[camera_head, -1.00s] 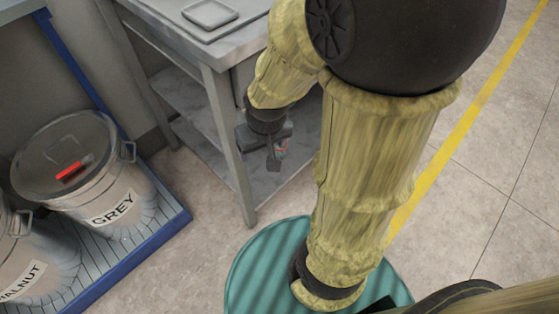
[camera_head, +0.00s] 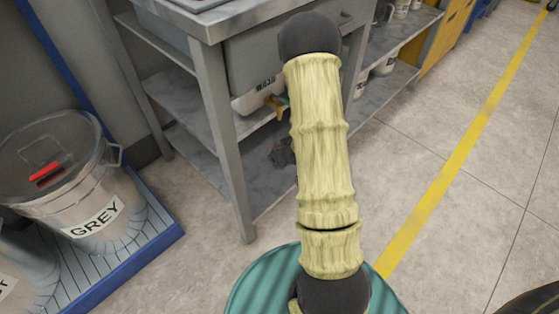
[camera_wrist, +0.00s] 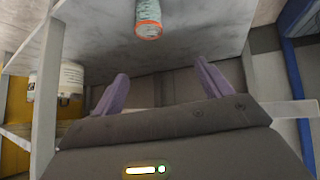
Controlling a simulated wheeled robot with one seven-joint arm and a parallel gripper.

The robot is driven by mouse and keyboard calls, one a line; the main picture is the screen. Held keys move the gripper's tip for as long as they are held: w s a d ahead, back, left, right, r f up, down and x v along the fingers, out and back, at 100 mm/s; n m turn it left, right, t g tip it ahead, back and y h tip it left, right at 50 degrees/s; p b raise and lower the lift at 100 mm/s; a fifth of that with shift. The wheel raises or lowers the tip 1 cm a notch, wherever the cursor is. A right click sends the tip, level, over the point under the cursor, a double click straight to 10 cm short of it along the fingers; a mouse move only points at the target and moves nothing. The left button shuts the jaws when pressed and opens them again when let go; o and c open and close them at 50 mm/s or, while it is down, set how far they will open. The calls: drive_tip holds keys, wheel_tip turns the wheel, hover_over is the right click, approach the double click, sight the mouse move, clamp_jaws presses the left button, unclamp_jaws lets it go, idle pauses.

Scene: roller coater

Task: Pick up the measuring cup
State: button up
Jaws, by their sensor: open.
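I cannot make out the measuring cup for certain in any view. In the wrist view a pale teal cylinder with an orange rim (camera_wrist: 148,18) is at the top edge, against a pale marbled surface. It stands beyond my fingertips and apart from them; I cannot tell whether it is the cup. My gripper (camera_wrist: 163,86) is open, its two purple fingers spread with nothing between them. In the head view my arm hides most of my gripper; a dark part of it (camera_head: 282,153) shows beside the arm, at the workbench's shelves.
The grey workbench (camera_head: 222,130) has a leg and shelf edges close to my arm. A white container (camera_head: 252,100) and an orange and green item (camera_head: 276,103) are on its shelf. The GREY-labelled bin (camera_head: 75,185) stands left. The floor at right is clear.

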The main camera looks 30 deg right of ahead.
drive_tip(key=s+d+f+t, duration=0.2)
drive_tip(key=f, duration=0.4)
drive_tip(key=s+d+f+t+y, duration=0.1)
drive_tip(key=s+d+f+t, duration=0.1)
drive_tip(key=f, duration=0.5)
drive_tip(key=shift+s+d+m+t, duration=0.3)
drive_tip(key=shift+s+t, duration=0.2)
drive_tip(key=shift+s, duration=0.15)
drive_tip(key=shift+w, duration=0.1)
drive_tip(key=b+x, duration=0.6)
drive_tip(key=x, duration=0.5)
drive_tip(key=shift+w+a+f+b, duration=0.15)
drive_tip(key=shift+f+b, duration=0.1)
drive_tip(key=shift+b, duration=0.15)
drive_tip(key=shift+w, duration=0.35)
